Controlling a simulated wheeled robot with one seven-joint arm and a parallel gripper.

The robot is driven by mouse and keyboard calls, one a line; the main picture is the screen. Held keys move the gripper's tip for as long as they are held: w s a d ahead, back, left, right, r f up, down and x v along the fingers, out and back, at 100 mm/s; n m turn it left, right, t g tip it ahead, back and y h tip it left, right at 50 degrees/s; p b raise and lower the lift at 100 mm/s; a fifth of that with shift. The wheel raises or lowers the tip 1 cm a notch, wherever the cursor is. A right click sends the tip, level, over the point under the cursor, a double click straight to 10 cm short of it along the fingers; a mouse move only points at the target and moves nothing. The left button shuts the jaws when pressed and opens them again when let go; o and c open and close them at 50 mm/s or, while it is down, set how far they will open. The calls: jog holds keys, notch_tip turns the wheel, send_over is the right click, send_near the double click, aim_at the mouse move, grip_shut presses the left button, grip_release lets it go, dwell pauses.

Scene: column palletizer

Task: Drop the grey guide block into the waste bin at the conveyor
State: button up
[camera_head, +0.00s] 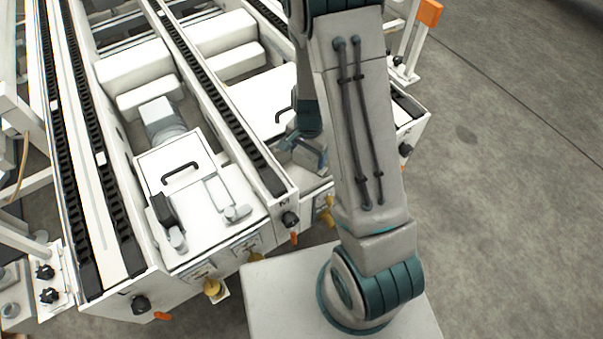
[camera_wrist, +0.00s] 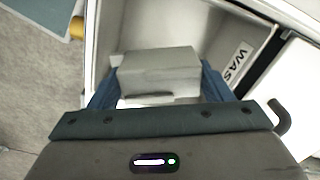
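In the wrist view, the grey guide block (camera_wrist: 160,72) sits between the two blue fingers of my gripper (camera_wrist: 160,82), with a finger against each side. My gripper is shut on it. The block is over the open waste bin (camera_wrist: 225,28), a pale box whose inner wall bears a partly visible label starting "WAS". The bin's floor is mostly hidden by the block and my gripper. In the head view, my gripper (camera_head: 306,150) hangs low beside the conveyor, left of my arm. The block and bin are hard to make out there.
White conveyor frames (camera_head: 105,170) with black chain tracks fill the left. A white panel with a black handle (camera_head: 181,172) lies between the tracks. In the wrist view, another black handle (camera_wrist: 280,118) is close right of my gripper. Concrete floor (camera_head: 510,190) at right is clear.

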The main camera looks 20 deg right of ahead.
jog(key=o, duration=0.5)
notch_tip(320, 180, up, 14)
jog(key=p, duration=0.4)
